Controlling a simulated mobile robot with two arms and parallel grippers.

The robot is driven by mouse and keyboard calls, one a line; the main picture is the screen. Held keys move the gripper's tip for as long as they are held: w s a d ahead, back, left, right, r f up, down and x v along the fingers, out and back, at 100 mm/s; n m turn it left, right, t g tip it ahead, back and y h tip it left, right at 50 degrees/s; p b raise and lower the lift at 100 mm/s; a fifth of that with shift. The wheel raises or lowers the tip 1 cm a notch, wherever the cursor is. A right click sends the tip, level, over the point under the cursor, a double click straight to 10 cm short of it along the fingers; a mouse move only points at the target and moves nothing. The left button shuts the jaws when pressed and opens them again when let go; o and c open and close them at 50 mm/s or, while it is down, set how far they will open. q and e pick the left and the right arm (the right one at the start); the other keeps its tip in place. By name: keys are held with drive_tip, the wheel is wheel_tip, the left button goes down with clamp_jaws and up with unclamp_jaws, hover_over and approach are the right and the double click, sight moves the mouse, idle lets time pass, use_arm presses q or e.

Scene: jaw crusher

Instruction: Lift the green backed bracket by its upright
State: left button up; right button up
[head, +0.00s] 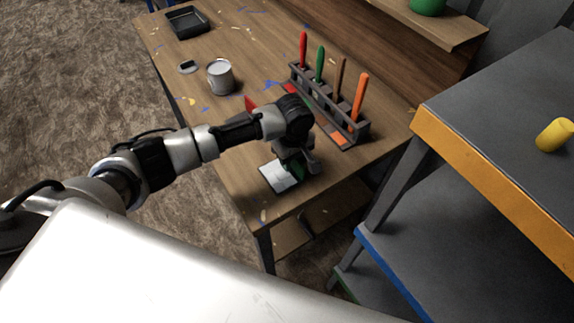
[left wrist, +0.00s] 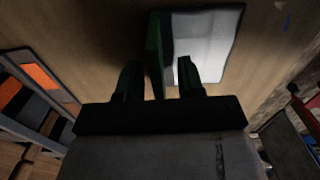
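The green backed bracket shows in the head view as a pale grey-white plate (head: 279,177) flat on the workbench near its front corner. Its green upright is mostly hidden by my left gripper (head: 296,160), which points down over it. In the left wrist view the green upright (left wrist: 154,45) stands between the two dark fingers of my left gripper (left wrist: 158,62), with the pale plate (left wrist: 207,45) to the right. The fingers are apart. A gap shows between the upright and the right finger; the left finger is very near the upright. My right gripper is not in view.
A rack (head: 327,103) with red, green, brown and orange handled tools stands just beyond the gripper. A grey can (head: 220,77), a black tray (head: 187,21) and red pieces (head: 250,103) are farther back. A shelf unit with an orange edge (head: 490,188) stands at right.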

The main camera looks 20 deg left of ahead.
use_arm(q)
clamp_jaws()
drive_tip(key=shift+r, duration=0.1)
idle(0.3)
